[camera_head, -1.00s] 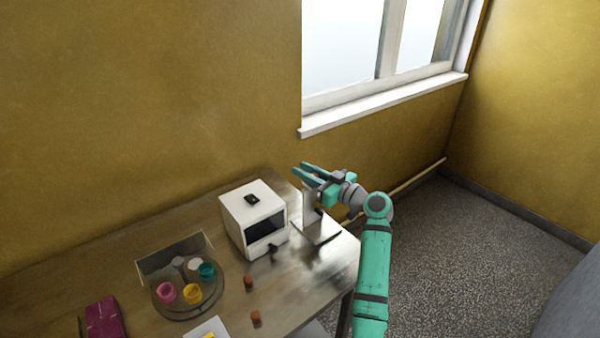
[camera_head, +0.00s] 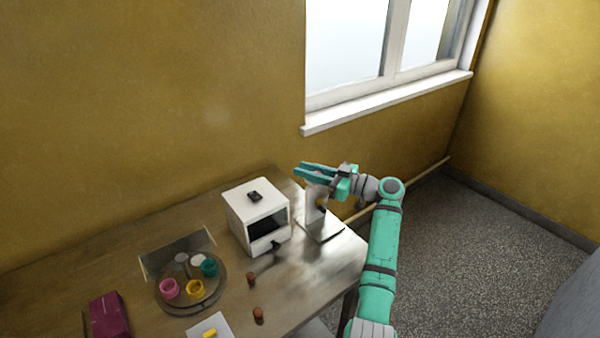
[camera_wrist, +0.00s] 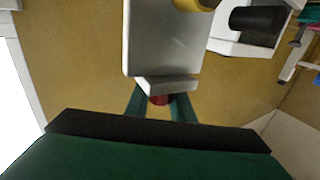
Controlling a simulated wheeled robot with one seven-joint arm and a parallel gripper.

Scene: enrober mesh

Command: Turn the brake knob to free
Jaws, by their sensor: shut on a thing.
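A grey upright post (camera_head: 314,211) stands on a flat plate at the table's right end, and fills the upper middle of the wrist view (camera_wrist: 163,42). A small red knob (camera_wrist: 158,99) sits at its end, between my green fingers. A yellow knob (camera_head: 321,203) is on the post's side, and it shows at the top of the wrist view (camera_wrist: 196,3). I cannot tell from markings which knob is the brake. My gripper (camera_head: 308,171) is at the post's top, shut on the red knob, which is mostly hidden by the fingers. The knob's setting is not readable.
A white box machine (camera_head: 247,205) with a dark opening and a black front knob (camera_head: 275,245) stands left of the post. A round tray (camera_head: 168,304) with coloured cups and two small brown pieces are farther left and in front. The wall is close behind.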

